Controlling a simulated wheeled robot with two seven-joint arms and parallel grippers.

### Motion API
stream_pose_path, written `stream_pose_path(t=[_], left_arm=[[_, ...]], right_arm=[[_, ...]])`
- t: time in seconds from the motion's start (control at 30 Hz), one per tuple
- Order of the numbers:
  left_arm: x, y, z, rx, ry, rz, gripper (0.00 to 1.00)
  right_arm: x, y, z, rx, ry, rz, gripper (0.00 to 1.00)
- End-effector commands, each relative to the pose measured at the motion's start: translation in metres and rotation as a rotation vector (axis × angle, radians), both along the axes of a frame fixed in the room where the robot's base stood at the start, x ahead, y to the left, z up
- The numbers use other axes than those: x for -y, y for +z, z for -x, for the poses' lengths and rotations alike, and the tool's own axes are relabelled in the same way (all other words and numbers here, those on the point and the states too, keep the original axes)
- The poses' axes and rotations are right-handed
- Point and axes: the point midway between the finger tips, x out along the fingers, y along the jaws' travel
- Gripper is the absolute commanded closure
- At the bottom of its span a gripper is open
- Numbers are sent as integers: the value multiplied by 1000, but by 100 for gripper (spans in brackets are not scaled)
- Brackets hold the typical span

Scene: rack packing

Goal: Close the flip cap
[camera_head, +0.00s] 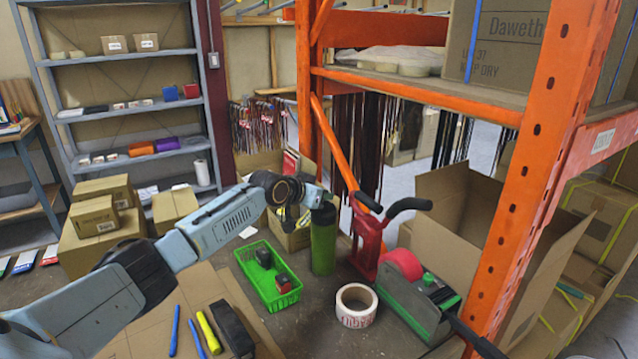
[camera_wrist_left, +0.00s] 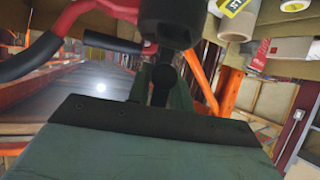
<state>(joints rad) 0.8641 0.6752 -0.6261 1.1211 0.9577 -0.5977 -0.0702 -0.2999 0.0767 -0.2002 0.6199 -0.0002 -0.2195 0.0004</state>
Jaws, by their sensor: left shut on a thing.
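A tall green bottle (camera_head: 323,248) stands upright on the work surface beside the green basket. My left gripper (camera_head: 318,197) is at the top of this bottle, shut on the part at its top. The flip cap itself is too small and too covered by the gripper to make out in the head view. In the left wrist view, the gripper's fingers (camera_wrist_left: 163,85) are close together around a dark rounded piece, with a dark cylinder above them. Whether the cap is up or down cannot be told. My right gripper is not in view.
A green basket (camera_head: 246,262) holding small dark and red items stands left of the bottle. A tape roll (camera_head: 356,304), a tape dispenser (camera_head: 420,300) and a red frame with black grips (camera_head: 367,240) stand to the right. An orange rack post (camera_head: 535,165) rises at the right.

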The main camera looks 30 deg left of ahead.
Motion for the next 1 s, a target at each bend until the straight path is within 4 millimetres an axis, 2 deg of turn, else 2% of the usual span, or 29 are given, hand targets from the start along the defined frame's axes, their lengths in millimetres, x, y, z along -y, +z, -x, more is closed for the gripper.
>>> stream_pose_path(t=[0.03, 0.27, 0.83, 0.87, 0.97, 1.0], left_arm=[[0, 4, -2, -26, 1, -3, 100], [1, 1, -5, -111, 0, -20, 100], [2, -2, -5, -145, -2, -26, 100], [2, -2, -5, -144, -2, -25, 76], [2, -2, -5, -144, -2, -25, 64], [2, -2, -5, -144, -2, -25, 64]], right_arm=[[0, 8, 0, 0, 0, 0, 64], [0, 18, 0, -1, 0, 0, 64], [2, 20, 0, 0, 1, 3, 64], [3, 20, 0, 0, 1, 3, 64], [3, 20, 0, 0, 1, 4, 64], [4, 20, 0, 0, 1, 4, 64]])
